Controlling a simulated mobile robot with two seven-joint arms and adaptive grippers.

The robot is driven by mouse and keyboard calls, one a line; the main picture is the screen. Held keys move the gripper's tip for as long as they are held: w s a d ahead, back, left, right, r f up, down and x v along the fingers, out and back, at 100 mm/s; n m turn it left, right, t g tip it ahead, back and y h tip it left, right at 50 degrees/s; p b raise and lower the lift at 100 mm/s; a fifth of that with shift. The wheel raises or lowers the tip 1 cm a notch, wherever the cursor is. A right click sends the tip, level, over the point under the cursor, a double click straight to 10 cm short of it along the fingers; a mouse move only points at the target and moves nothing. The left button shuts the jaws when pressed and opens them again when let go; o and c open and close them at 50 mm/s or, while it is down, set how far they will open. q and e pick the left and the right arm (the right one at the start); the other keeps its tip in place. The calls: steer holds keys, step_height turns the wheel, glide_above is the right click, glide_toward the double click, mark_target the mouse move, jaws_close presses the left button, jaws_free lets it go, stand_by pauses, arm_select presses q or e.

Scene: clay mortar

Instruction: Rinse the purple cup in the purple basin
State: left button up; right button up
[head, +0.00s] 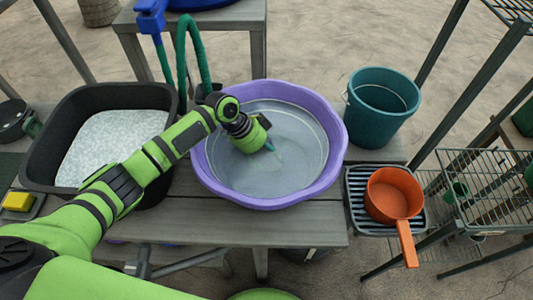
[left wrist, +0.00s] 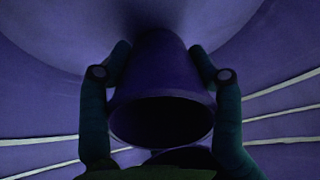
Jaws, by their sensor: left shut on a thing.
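The purple basin (head: 333,130) stands on the grey table with clear water in it. My left gripper (head: 272,149) reaches down into the basin from the left, near its middle. In the left wrist view the purple cup (left wrist: 160,78) is between the two teal fingers of my left gripper (left wrist: 160,58), which is shut on it. The cup's dark open mouth faces the wrist camera. The basin's purple wall (left wrist: 40,110) surrounds it in that view. The cup is hidden in the head view, and I cannot tell how deep it sits in the water. My right gripper is not in view.
A black tub (head: 38,172) of pale granular material stands left of the basin, under my arm. A teal bucket (head: 375,122) stands to the right. An orange pan (head: 388,197) lies on a slatted rack (head: 358,190). A green hose (head: 192,35) rises behind the basin.

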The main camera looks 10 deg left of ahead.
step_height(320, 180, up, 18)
steer(key=p, duration=1.8)
stand_by(0.6)
